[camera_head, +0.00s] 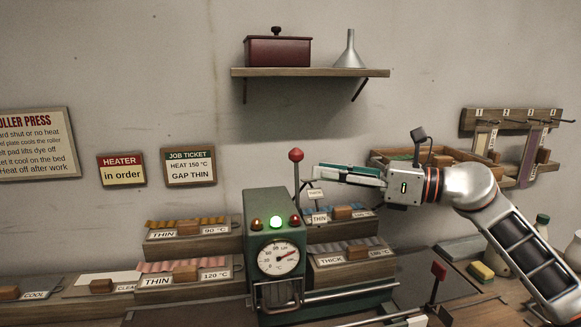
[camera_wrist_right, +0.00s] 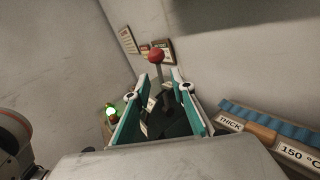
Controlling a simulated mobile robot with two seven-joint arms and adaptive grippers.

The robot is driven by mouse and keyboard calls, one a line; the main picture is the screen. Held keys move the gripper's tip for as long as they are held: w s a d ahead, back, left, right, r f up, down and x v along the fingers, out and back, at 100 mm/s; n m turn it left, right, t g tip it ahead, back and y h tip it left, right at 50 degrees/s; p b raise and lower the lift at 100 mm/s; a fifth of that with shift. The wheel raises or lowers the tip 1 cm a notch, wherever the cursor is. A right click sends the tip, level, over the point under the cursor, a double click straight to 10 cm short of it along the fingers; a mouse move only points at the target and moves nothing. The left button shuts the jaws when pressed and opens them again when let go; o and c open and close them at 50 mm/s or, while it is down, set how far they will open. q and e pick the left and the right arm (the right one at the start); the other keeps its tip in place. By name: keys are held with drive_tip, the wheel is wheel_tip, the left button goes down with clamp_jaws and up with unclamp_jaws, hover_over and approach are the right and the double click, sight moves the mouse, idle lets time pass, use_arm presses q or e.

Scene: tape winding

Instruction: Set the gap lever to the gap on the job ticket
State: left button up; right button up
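The job ticket (camera_head: 190,167) on the wall reads HEAT 150 °C, GAP THIN. A lever with a red ball knob (camera_head: 296,155) stands nearly upright on the green press (camera_head: 272,225). In the right wrist view, the red knob (camera_wrist_right: 156,56) shows beyond the gap between the fingertips (camera_wrist_right: 161,82); contact is unclear. My left gripper is out of view.
The press has a dial (camera_head: 279,258) and a lit green lamp (camera_head: 275,222). Labelled trays flank it, including a THICK 150 °C tray (camera_wrist_right: 262,133). A second red-knobbed lever (camera_head: 438,270) stands at front right. A shelf (camera_head: 310,72) hangs above, with free wall below.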

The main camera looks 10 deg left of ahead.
sight(297, 163)
drive_tip(key=x, duration=0.7)
clamp_jaws()
